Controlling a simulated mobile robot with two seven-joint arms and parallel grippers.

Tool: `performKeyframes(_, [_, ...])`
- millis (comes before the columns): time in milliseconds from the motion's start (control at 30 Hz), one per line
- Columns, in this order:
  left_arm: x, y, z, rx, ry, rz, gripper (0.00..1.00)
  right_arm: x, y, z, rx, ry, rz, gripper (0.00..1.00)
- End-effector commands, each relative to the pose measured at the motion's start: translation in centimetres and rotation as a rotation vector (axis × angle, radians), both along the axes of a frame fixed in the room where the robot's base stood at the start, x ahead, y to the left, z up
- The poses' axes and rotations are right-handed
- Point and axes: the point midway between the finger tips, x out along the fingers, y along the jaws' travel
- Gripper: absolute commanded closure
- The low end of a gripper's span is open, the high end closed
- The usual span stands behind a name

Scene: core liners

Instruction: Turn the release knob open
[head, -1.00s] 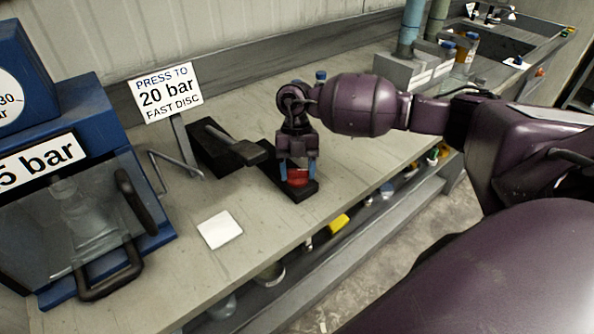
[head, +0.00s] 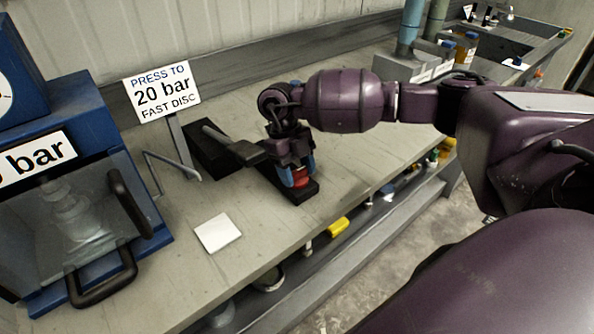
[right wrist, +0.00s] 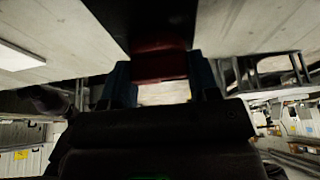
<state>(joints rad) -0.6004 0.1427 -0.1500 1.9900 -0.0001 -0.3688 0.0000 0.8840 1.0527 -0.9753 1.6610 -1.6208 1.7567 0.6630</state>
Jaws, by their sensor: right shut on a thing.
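The red release knob (head: 300,178) sits on the front end of a black block (head: 303,194) on the bench. My right gripper (head: 297,174) points down from above, its blue fingers closed on either side of the knob. The fingers hide part of the knob, and its exact angle cannot be told. In the right wrist view, the red knob (right wrist: 160,66) shows between the two blue fingers (right wrist: 160,85), below the dark block. My left gripper is not in view.
A blue press (head: 90,110) with a clear guard and a partly cut-off "bar" readout stands at the left. A sign (head: 161,92) reads "PRESS TO 20 bar FAST DISC". A white square (head: 217,233) lies on open bench.

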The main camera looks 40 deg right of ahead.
Motion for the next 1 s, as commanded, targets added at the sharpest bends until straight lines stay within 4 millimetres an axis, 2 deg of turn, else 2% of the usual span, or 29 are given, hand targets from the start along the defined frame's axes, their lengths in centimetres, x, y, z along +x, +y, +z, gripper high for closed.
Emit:
performKeyframes(433, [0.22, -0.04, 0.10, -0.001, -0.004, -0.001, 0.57, 0.06, 0.00, 0.09, 0.000, -0.003, 0.013, 0.68])
performKeyframes(467, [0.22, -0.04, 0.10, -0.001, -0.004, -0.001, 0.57, 0.06, -0.01, 0.09, 0.000, -0.003, 0.013, 0.43])
performKeyframes(600, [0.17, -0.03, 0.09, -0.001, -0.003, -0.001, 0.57, 0.04, -0.01, 0.08, 0.000, -0.002, 0.012, 0.22])
performKeyframes(633, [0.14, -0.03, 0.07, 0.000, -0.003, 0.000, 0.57, 0.04, -0.01, 0.07, 0.001, -0.002, 0.012, 0.19])
performKeyframes(1000, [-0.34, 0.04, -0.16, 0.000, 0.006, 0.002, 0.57, 0.28, 0.01, 0.60, 0.000, -0.002, 0.011, 0.19])
